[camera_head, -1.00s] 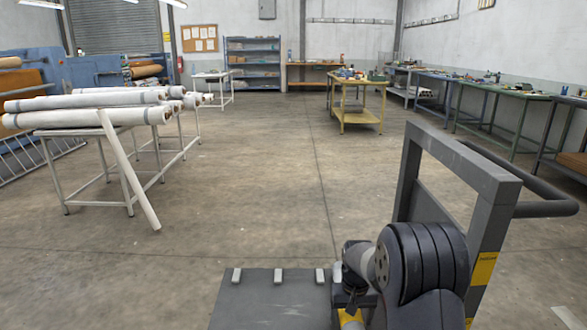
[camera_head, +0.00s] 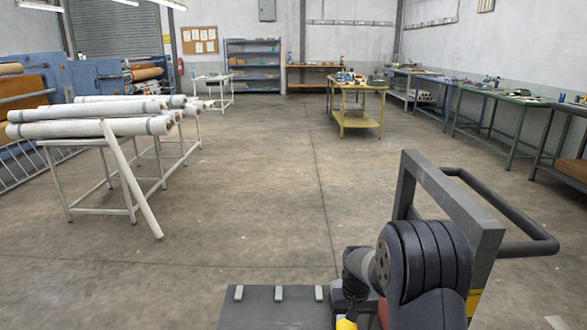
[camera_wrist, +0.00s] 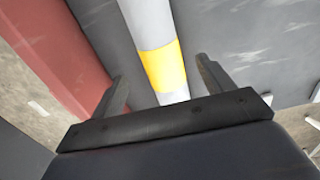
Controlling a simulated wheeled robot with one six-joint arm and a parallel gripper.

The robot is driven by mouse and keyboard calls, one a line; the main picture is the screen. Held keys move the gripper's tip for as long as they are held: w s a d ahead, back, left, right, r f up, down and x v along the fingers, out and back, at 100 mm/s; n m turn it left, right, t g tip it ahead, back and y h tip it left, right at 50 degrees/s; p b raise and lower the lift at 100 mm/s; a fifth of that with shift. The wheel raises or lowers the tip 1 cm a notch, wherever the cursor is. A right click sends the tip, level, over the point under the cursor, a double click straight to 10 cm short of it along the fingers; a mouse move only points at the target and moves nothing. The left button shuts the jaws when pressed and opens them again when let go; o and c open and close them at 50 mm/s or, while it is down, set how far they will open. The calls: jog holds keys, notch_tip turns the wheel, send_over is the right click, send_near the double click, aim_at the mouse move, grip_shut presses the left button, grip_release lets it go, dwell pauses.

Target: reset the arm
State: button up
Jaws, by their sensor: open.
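My arm's dark rounded joint shows at the lower right of the head view, folded close over my own deck. My gripper (camera_wrist: 163,85) shows in the wrist view, its two dark fingers spread wide apart. A pale tube-like part with a yellow band (camera_wrist: 162,68) runs between and beyond the fingers. I cannot tell whether it touches them, and the fingers do not look closed on it. A red surface lies left of it and a dark grey surface lies behind. The gripper's fingers cannot be made out in the head view.
White rolls (camera_head: 90,128) lie on a metal-framed table at left, with one long tube (camera_head: 132,180) leaning against it. A yellow table (camera_head: 358,120) stands farther back. Green and blue workbenches line the right wall. The floor (camera_head: 270,190) between them is clear.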

jog(key=shift+s+f+p, duration=0.3)
jog(key=shift+s+p, duration=0.3)
jog(key=shift+p, duration=0.45)
jog(key=shift+s+f+p, duration=0.25)
jog(key=shift+s+p, duration=0.3)
jog(key=shift+p, duration=0.5)
jog(key=s+p, duration=0.1)
jog(key=p, duration=0.1)
jog(key=s+f+p, duration=0.1)
jog(key=p, duration=0.1)
jog(key=shift+s, duration=0.4)
jog(key=s+p, duration=0.6)
jog(key=p, duration=0.1)
jog(key=shift+s+p, duration=0.35)
jog(key=shift+s, duration=0.15)
